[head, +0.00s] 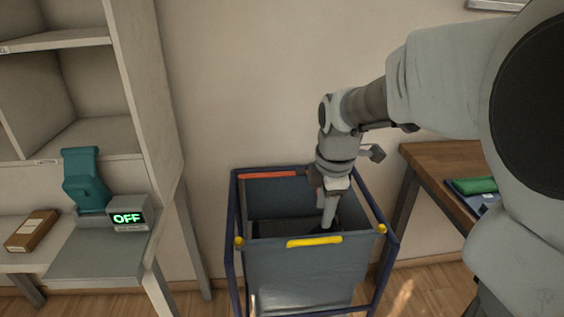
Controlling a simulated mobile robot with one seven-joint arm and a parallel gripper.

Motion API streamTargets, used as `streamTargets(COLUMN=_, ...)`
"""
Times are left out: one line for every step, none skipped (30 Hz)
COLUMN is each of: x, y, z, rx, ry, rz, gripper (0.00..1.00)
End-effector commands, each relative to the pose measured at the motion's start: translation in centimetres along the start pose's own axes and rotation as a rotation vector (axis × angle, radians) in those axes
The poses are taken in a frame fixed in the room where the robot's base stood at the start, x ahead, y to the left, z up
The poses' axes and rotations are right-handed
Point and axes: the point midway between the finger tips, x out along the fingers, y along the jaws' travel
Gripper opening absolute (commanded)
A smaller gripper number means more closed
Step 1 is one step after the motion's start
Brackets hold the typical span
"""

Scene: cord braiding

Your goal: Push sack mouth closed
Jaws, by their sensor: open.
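A grey-blue sack (300,275) hangs in a dark blue metal frame (232,215) on the floor. Its mouth is wide open at the top. A yellow strip (314,242) marks the front rim and a red-orange strip (270,175) the back rim. Yellow knobs sit at the front corners. My gripper (328,218) is open and points down at the right part of the mouth, with its fingertips at about rim height or slightly inside. I cannot tell whether it touches the sack. It hides part of the back rim and the right inner wall.
At left a pale bench holds a teal device (84,180) and a display box (127,215) reading OFF. A brown box (32,230) lies beside them. A wooden table (440,165) with a green item (477,185) stands close at right. The wall is right behind the frame.

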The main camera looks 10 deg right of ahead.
Motion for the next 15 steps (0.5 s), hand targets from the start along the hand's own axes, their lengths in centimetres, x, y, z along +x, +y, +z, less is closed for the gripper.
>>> streamTargets(x=1.7, y=-0.1, z=0.0, rx=0.001, ry=0.001, rz=-0.003, gripper=0.50)
streamTargets(x=2.4, y=-0.1, z=0.0, rx=0.001, ry=0.001, rz=-0.003, gripper=0.50)
streamTargets(x=3.2, y=-0.1, z=0.0, rx=0.001, ry=0.001, rz=-0.003, gripper=0.50)
streamTargets(x=3.9, y=-0.1, z=0.0, rx=0.002, ry=0.001, rz=-0.003, gripper=0.50)
streamTargets(x=4.6, y=-0.1, z=0.0, rx=0.002, ry=0.001, rz=-0.003, gripper=0.50)
streamTargets(x=5.4, y=-0.2, z=0.0, rx=0.001, ry=0.001, rz=-0.004, gripper=0.50)
streamTargets(x=6.0, y=-0.1, z=0.0, rx=0.001, ry=0.000, rz=-0.003, gripper=0.50)
streamTargets(x=6.6, y=-0.1, z=0.0, rx=0.001, ry=0.000, rz=-0.003, gripper=0.50)
streamTargets(x=7.3, y=-0.1, z=0.0, rx=0.000, ry=0.000, rz=-0.003, gripper=0.50)
streamTargets(x=7.8, y=-0.1, z=0.0, rx=0.000, ry=0.000, rz=-0.002, gripper=0.50)
streamTargets(x=8.2, y=-0.1, z=0.0, rx=0.000, ry=0.000, rz=-0.001, gripper=0.50)
streamTargets(x=8.8, y=-0.1, z=0.0, rx=0.000, ry=0.000, rz=-0.002, gripper=0.50)
streamTargets(x=9.2, y=-0.1, z=0.0, rx=0.000, ry=0.000, rz=-0.001, gripper=0.50)
streamTargets(x=9.5, y=0.0, z=0.0, rx=0.001, ry=0.000, rz=-0.001, gripper=0.50)
streamTargets(x=9.8, y=0.0, z=0.0, rx=0.001, ry=0.000, rz=0.000, gripper=0.50)
